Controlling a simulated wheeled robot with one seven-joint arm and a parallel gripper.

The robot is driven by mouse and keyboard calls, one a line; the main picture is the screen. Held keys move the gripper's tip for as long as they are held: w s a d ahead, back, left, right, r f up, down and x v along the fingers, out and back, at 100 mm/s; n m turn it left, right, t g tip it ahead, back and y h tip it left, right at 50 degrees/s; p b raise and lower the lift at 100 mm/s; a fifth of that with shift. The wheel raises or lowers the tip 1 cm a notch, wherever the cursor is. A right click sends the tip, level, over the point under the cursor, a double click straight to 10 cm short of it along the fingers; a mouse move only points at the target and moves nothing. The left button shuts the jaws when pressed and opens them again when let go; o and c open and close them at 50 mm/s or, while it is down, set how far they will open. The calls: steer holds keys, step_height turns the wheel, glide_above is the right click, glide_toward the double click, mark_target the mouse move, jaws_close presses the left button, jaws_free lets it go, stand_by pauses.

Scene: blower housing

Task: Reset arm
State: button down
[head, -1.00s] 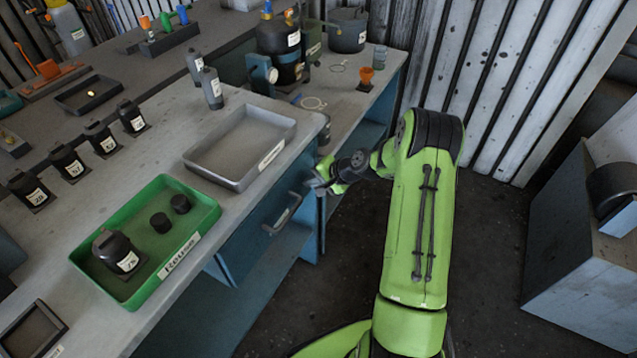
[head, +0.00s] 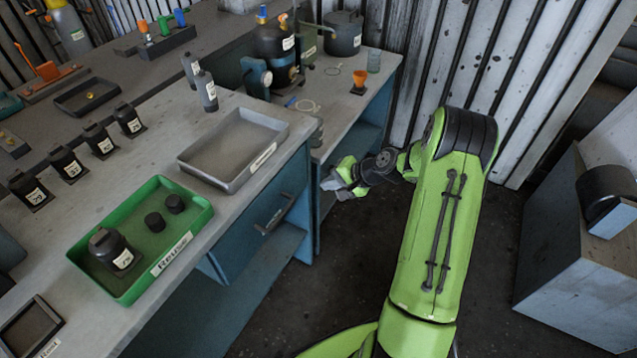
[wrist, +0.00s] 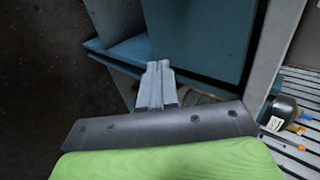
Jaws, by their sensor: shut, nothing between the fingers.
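My gripper (head: 332,180) is at the end of my green arm, in the open space just off the front of the blue workbench. In the wrist view my gripper (wrist: 158,68) shows its two grey fingers pressed together, with nothing between them. Behind the fingers are the blue panels of the bench (wrist: 195,40) and dark floor. In the head view the fingers are small and partly blend with the bench side.
The bench top holds a green tray (head: 196,233) with a black bottle and two black caps, an empty grey tray (head: 215,178) and several dark bottles. A drawer handle (head: 272,222) juts from the bench front. A grey box (head: 575,265) stands at right. Floor between is clear.

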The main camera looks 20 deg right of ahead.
steer(key=v, duration=0.4)
steer(key=shift+s+p, duration=0.1)
steer(key=shift+p, duration=0.2)
steer(key=s+a+r+n+g+h+p, duration=0.15)
steer(key=s+a+r+n+p, duration=0.3)
steer(key=r, duration=0.65)
steer(key=s+a+r+n+g+h+p, duration=0.1)
steer(key=s+a+r+n+h, duration=0.15)
steer(key=s+a+r, duration=0.65)
steer(key=s+a+r+n+h+p, duration=0.1)
steer(key=s+r+n+p, duration=0.2)
steer(key=s+r, duration=0.7)
steer(key=s+p, duration=0.1)
steer(key=s, duration=0.3)
steer(key=shift+r+n+h, duration=0.2)
steer(key=shift+n+h, duration=0.1)
steer(key=shift+n, duration=0.1)
steer(key=shift+s+t, duration=0.1)
steer(key=shift+t, duration=0.15)
